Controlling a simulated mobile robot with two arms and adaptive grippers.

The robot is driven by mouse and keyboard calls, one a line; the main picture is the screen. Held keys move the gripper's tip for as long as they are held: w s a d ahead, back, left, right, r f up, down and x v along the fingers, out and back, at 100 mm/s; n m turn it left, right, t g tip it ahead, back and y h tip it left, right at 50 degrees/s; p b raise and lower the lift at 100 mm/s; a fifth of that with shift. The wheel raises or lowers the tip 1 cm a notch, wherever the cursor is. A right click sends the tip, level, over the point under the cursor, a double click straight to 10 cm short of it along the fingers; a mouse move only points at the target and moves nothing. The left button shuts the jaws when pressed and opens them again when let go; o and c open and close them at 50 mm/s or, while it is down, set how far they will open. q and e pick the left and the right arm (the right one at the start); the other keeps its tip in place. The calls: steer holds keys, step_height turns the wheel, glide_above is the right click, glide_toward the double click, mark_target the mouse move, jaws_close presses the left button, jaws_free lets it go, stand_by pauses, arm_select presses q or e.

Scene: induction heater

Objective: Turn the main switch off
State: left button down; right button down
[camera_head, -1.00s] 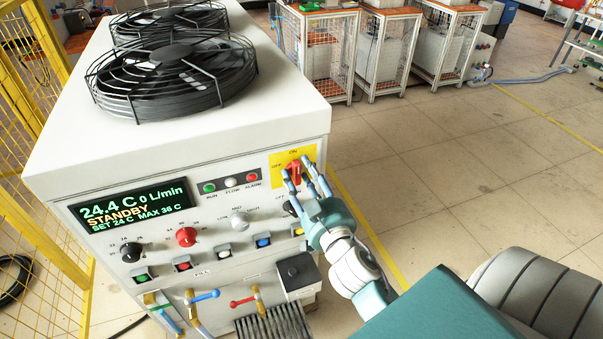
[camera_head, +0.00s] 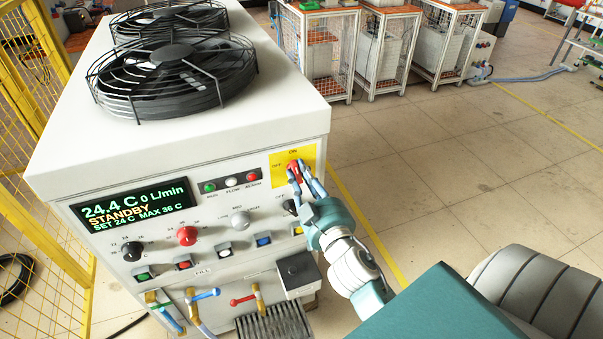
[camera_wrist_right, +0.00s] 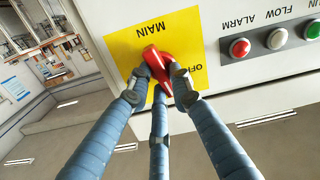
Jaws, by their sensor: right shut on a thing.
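The main switch is a red rotary handle (camera_head: 293,168) on a yellow plate (camera_head: 309,155) at the upper right of the cabinet front. ON is printed above it and OFF to its left in the head view. My right gripper (camera_head: 298,176) is shut on the handle, with its fingers around it. In the wrist view, upside down, the red handle (camera_wrist_right: 153,60) sits between my right gripper's fingers (camera_wrist_right: 160,90), tilted slightly from vertical. MAIN and a partly covered OFF label show on the yellow plate (camera_wrist_right: 190,45). My left gripper is not in view.
The white cabinet (camera_head: 200,140) has lamps, a display (camera_head: 130,208) reading STANDBY, knobs and push buttons left of my gripper. A dark box (camera_head: 296,272) juts out below. A yellow mesh fence (camera_head: 40,200) stands left; floor to the right is open.

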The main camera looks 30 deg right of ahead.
steer(key=n, duration=0.3)
steer(key=n+p, duration=0.1)
steer(key=shift+a+r+n, duration=0.15)
steer(key=shift+r+n, duration=0.15)
steer(key=shift+w+a+n+p, duration=0.15)
steer(key=shift+n+p, duration=0.2)
steer(key=shift+n, duration=1.85)
steer(key=c, duration=1.5)
jaws_free()
steer(key=shift+c, duration=0.2)
steer(key=shift+f, duration=0.1)
steer(key=shift+a, duration=0.1)
steer(key=shift+f, duration=0.1)
